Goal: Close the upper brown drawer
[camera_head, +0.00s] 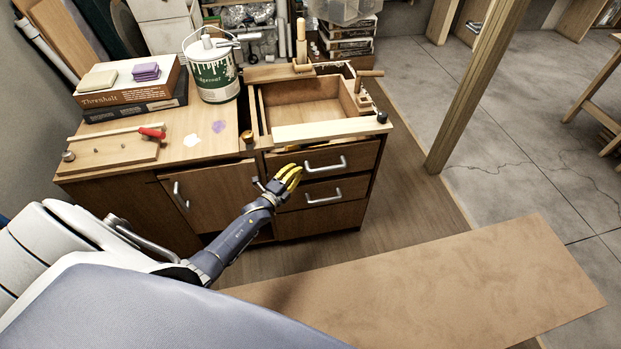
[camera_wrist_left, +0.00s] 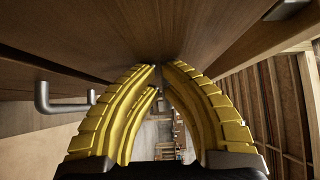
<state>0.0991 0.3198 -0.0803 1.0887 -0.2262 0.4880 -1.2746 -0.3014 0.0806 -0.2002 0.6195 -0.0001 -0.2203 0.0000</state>
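The upper brown drawer (camera_head: 350,154) is at the top of the drawer stack on the right side of the cabinet. It stands slightly out, with a narrow gap above its front showing some yellow contents. Its silver handle (camera_head: 325,166) is in the middle of the front. My left gripper (camera_head: 293,174), with yellow fingers, is at the left part of the drawer fronts, left of the handles. In the left wrist view the fingertips (camera_wrist_left: 160,67) are together, holding nothing visible, close to a brown wooden surface (camera_wrist_left: 190,25). Whether they touch it is unclear. My right gripper is not seen.
A lower drawer (camera_head: 337,190) and a cabinet door (camera_head: 215,191) flank my left gripper. The bench top holds a paint can (camera_head: 213,75), a board with a red-handled tool (camera_head: 152,133) and boxes (camera_head: 130,90). A wooden post (camera_head: 475,90) stands right.

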